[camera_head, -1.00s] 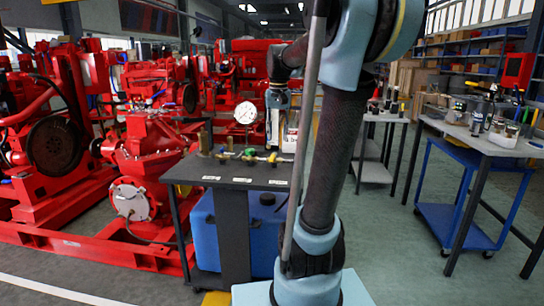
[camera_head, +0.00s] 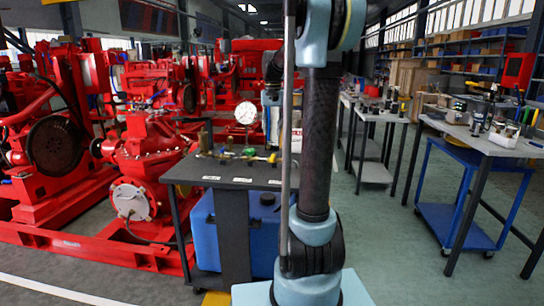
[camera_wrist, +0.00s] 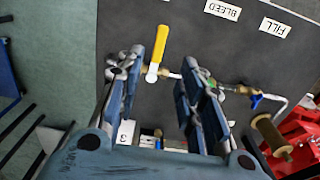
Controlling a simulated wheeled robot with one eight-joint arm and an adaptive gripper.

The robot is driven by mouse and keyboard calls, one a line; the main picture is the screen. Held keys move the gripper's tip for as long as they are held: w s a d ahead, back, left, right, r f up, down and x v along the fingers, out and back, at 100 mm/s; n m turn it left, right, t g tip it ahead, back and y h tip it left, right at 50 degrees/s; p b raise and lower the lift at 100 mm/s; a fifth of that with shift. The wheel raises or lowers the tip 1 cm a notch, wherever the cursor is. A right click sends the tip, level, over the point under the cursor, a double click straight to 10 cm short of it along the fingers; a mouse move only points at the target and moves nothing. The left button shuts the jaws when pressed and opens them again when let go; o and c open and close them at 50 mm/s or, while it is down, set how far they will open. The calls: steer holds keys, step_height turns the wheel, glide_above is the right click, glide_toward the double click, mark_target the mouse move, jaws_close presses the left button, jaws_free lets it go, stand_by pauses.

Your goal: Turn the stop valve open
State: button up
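In the wrist view, a valve with a yellow lever (camera_wrist: 157,50) sits on a brass pipe line. Its lever stands roughly crosswise to the pipe and lies between the fingers in the picture. My gripper (camera_wrist: 165,75) is open, with one finger on each side of this valve; no contact is visible. The yellow lever also shows in the head view (camera_head: 272,158), at the right of the pipework on the dark table. A white label below the valve is mostly hidden, so I cannot read whether it names the stop valve.
A blue-handled valve (camera_wrist: 257,100) and a brass cylinder (camera_wrist: 270,137) lie right of my gripper. Labels BLEED (camera_wrist: 222,9) and FILL (camera_wrist: 274,27) are on the dark table (camera_head: 230,172). A pressure gauge (camera_head: 246,115) stands behind. Red pump machinery (camera_head: 140,160) is left.

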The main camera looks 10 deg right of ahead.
mark_target(272, 157)
step_height(272, 157, down, 12)
steer(key=shift+r, duration=0.15)
stand_by(0.3)
steer(key=shift+c, duration=0.2)
jaws_close()
